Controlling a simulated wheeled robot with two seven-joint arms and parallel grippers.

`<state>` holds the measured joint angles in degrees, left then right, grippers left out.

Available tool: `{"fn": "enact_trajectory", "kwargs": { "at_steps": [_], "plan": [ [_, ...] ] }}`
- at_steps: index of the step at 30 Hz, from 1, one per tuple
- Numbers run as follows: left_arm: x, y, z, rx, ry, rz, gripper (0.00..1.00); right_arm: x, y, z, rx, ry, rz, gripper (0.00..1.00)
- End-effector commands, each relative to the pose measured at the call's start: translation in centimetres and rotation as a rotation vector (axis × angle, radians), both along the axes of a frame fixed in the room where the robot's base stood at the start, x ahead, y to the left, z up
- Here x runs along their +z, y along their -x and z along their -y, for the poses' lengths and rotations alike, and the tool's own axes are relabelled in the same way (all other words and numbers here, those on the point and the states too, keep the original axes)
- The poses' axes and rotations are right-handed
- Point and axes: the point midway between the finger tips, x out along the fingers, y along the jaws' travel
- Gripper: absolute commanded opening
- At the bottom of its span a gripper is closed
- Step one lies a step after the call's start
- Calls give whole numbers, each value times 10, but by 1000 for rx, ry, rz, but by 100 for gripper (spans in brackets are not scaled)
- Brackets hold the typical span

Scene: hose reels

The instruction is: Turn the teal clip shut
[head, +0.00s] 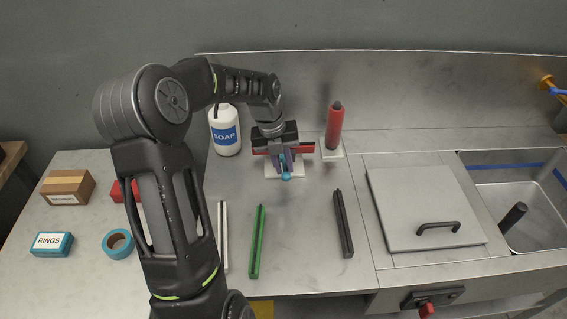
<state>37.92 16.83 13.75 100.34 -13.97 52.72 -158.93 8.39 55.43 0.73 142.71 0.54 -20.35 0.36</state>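A small teal clip (286,177) shows at the middle of the counter, over a white base plate (299,171). My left gripper (284,163) reaches down over it from behind, with its fingers at the clip. A bit of teal shows between the fingers, but I cannot tell whether they press on it. The gripper hides most of the clip and what it is fixed to. A red part (304,148) shows beside the gripper. My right gripper is out of view.
A red cylinder (334,128) stands on a white base to the right, a soap bottle (226,135) to the left. Green (257,242), white (223,236) and black (343,224) bars lie in front. A lidded panel (420,205) and sink (520,195) are at right.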

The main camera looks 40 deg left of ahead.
Motion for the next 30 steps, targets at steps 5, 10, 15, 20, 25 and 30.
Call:
{"fn": "enact_trajectory", "kwargs": {
  "at_steps": [5, 10, 15, 20, 25, 30],
  "plan": [
    [-1, 1, 1, 0, 3, -5, 33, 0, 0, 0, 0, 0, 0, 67],
    [-1, 0, 0, 2, 1, -1, 35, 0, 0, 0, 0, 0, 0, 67],
    [2, 0, -1, 3, 0, 0, 35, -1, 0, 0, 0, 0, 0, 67],
    [17, 1, -4, 4, -2, 4, 35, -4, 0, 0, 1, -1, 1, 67],
    [44, 4, -8, 3, -2, 4, 35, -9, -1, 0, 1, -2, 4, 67],
    [67, 8, -11, 1, -1, 1, 35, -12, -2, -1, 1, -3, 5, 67]
  ]
}}
